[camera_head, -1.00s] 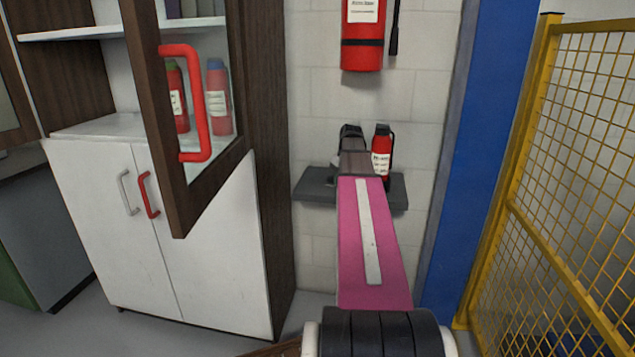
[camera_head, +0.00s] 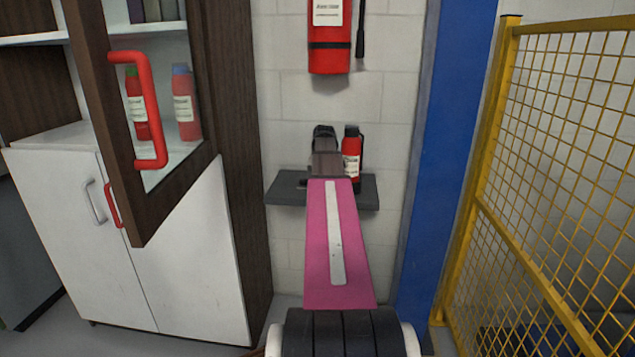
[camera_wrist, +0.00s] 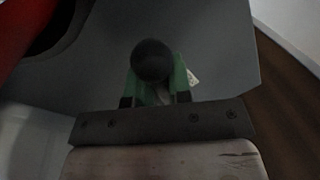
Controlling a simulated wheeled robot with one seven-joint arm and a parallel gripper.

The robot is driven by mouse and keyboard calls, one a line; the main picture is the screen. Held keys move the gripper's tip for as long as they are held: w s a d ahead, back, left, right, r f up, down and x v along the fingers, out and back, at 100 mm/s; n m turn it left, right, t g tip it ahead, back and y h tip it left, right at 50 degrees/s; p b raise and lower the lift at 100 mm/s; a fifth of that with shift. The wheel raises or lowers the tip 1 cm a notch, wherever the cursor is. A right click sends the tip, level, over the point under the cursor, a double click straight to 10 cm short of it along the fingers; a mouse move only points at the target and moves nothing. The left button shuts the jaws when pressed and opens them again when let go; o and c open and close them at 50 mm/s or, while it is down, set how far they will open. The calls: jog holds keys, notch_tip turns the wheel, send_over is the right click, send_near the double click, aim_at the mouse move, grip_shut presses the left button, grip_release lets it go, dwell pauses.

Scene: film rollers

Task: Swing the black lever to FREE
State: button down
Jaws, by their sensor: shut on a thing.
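In the wrist view a black ball knob (camera_wrist: 153,60), which looks like the end of the black lever, sits between the green-sided fingers of my gripper (camera_wrist: 155,88). The gripper is shut on it. The lever's shaft and pivot are hidden behind the knob and fingers. A scrap of white label with print shows just right of the knob, but I cannot read FREE on it. In the head view my pink arm reaches forward to the grey wall shelf (camera_head: 285,190), and its wrist hides the lever.
A larger one (camera_head: 330,55) hangs above. An open glass cabinet door with a red handle (camera_head: 152,115) juts out at left. A blue post (camera_head: 440,150) and yellow mesh fence (camera_head: 560,150) stand at right.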

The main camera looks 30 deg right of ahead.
jog(key=shift+s+f, duration=0.1)
jog(key=shift+s, duration=0.4)
jog(key=c, duration=1.1)
grip_release()
jog(key=shift+d, duration=0.15)
jog(key=shift+o, duration=0.2)
jog(key=shift+w, duration=0.1)
jog(key=shift+r, duration=0.35)
notch_tip(320, 180, up, 4)
jog(key=shift+f, duration=0.2)
jog(key=a+r, duration=0.6)
jog(key=a, duration=0.5)
jog(key=shift+a+r, duration=0.35)
jog(key=shift+r, duration=0.05)
